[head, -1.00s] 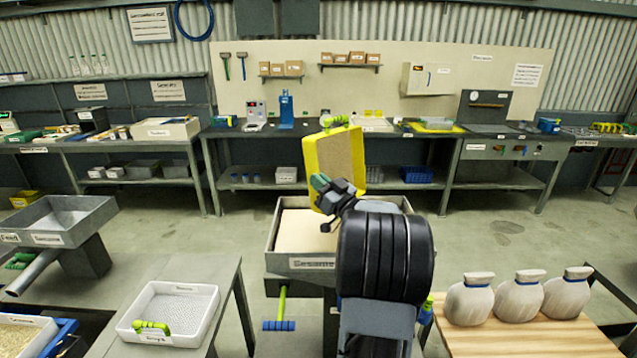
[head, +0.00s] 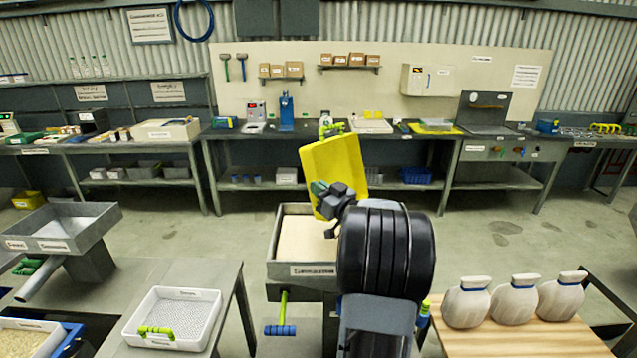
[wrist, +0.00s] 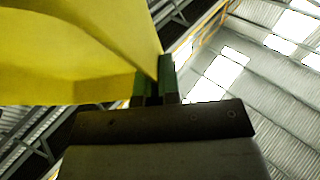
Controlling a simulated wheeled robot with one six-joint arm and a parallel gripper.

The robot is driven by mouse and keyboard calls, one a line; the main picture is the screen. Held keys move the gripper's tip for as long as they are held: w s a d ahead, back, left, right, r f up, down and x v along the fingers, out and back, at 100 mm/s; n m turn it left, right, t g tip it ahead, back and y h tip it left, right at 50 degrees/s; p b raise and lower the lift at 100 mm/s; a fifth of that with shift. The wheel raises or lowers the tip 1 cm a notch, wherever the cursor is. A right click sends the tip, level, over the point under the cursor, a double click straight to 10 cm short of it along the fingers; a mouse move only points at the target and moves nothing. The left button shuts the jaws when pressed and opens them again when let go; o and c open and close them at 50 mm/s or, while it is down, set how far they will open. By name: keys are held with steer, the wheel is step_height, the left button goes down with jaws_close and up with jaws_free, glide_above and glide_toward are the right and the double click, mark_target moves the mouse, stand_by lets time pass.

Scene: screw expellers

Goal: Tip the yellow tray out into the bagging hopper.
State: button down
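The yellow tray (head: 337,165) stands steeply on edge in the head view, above the back part of a grey hopper. The face towards me is plain yellow, with no tan material showing on it. My gripper (head: 321,188) is shut on the tray's near left edge. In the wrist view the tray (wrist: 80,50) fills the upper left, and the gripper's green fingertips (wrist: 154,90) pinch its edge. The hopper (head: 290,270) below is labelled, though the label is hard to read, and holds pale cream material (head: 305,238). My arm hides its right part.
A second grey hopper (head: 35,244) with a spout stands at the left. A white perforated tray (head: 152,342) with a green handle lies on the near left table. Several white sacks (head: 513,301) stand on a wooden table at the right. A long workbench (head: 385,132) runs along the back.

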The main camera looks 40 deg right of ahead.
mark_target(316, 173)
steer(key=shift+r+g+p, duration=0.95)
steer(key=shift+g+p, duration=0.35)
steer(key=shift+p, duration=2.4)
steer(key=shift+r+g+p, duration=0.95)
steer(key=shift+g+p, duration=0.35)
steer(key=shift+p, duration=2.4)
steer(key=shift+w+r+g+h+b, duration=0.1)
steer(key=shift+r+g+h+b, duration=0.15)
steer(key=shift+g+b, duration=0.2)
steer(key=shift+r+g, duration=0.2)
steer(key=shift+g, duration=0.35)
step_height(316, 173, up, 3)
steer(key=g, duration=0.5)
steer(key=shift+r+h, duration=0.15)
steer(key=shift+h, duration=0.2)
steer(key=shift+r+g, duration=0.5)
steer(key=shift+g, duration=0.6)
